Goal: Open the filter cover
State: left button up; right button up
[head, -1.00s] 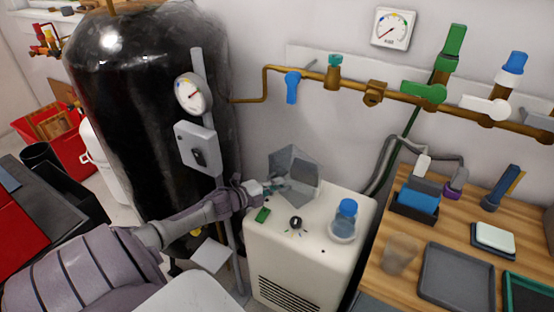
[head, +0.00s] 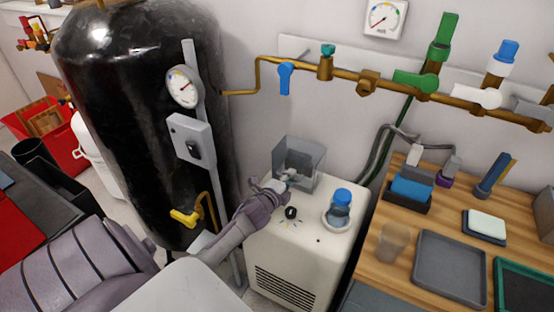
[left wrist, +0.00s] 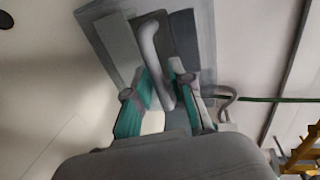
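The filter cover (head: 312,158) is a see-through grey box shape on top of a white cabinet (head: 330,245). A light, indistinct part shows through it. My left gripper (head: 289,180) reaches to its near side from the lower left. In the left wrist view a curved grey handle (left wrist: 150,45) stands out from flat grey panels and passes between the two teal-padded fingertips of my left gripper (left wrist: 162,82). The fingers look closed in on the handle, although the exact contact is hard to see. My right gripper is not in view.
A black dial (head: 291,213) and a blue-capped flask (head: 341,207) are close to the gripper on the cabinet top. A black tank (head: 140,110) stands left, with a grey switch box (head: 190,138). Brass pipes (head: 350,78) cross the wall. A wooden bench (head: 395,207) is right.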

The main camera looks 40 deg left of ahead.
pick_arm(q)
jog(key=s+d+r+n, duration=0.1)
jog(key=s+d, duration=0.1)
jog(key=s, duration=0.5)
jog(key=s+d+r, duration=0.1)
jog(key=s+r, duration=0.1)
jog(key=s, duration=0.4)
jog(key=s+d+f+n+g, duration=0.7)
jog(key=d+n+g, duration=0.3)
jog(key=n, duration=0.6)
jog(key=shift+s+d+f+g, duration=0.35)
jog(key=shift+s+g, duration=0.3)
jog(key=shift+g, duration=0.25)
